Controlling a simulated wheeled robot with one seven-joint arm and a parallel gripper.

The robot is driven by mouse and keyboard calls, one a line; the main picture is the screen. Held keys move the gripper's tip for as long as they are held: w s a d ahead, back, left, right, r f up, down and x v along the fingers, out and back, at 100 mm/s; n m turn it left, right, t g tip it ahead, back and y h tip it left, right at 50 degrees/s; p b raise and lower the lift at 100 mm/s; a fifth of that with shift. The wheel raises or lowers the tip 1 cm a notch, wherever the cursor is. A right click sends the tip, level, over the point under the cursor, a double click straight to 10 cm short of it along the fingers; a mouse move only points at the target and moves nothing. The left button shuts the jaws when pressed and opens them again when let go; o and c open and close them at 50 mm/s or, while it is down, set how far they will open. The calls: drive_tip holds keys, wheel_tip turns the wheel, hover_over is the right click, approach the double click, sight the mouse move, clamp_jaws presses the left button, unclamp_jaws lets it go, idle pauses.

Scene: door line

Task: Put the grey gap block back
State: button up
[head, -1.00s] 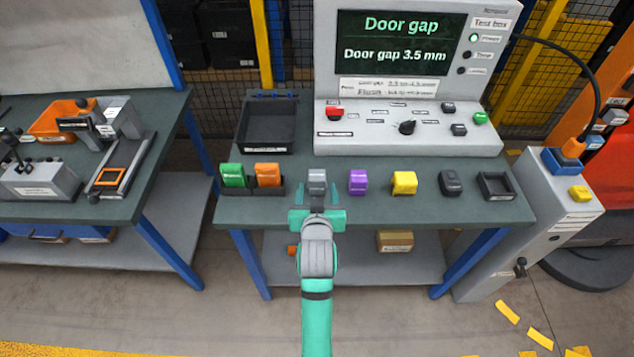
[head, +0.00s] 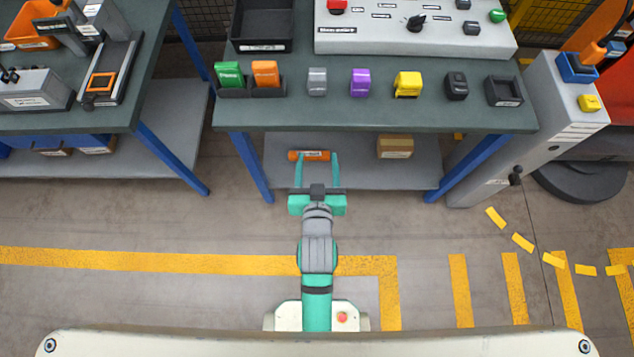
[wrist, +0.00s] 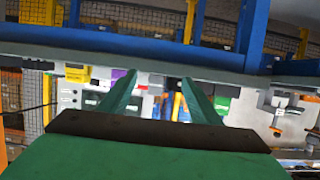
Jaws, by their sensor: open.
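The grey gap block (head: 317,82) stands upright on the green-grey bench top (head: 330,112), in line with the other blocks. It stands between the orange block (head: 266,75) and the purple block (head: 361,82), touching neither. My gripper (head: 317,160) is open and empty. In the head view it shows below the bench's front edge, apart from the grey block. In the wrist view the two green fingers (wrist: 158,80) are spread with nothing held between them. I cannot make out the grey block for sure in the wrist view.
A black holder (head: 236,92) carries the green and orange blocks. Yellow (head: 408,84) and dark (head: 456,86) blocks stand farther right, beside an empty small black tray (head: 503,92). A larger black tray (head: 262,45) and control panel (head: 415,40) stand behind. The lower shelf (head: 350,177) holds a carton (head: 395,147).

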drive_tip(key=s+r+t, duration=0.1)
drive_tip(key=s, duration=2.3)
drive_tip(key=shift+r, duration=0.25)
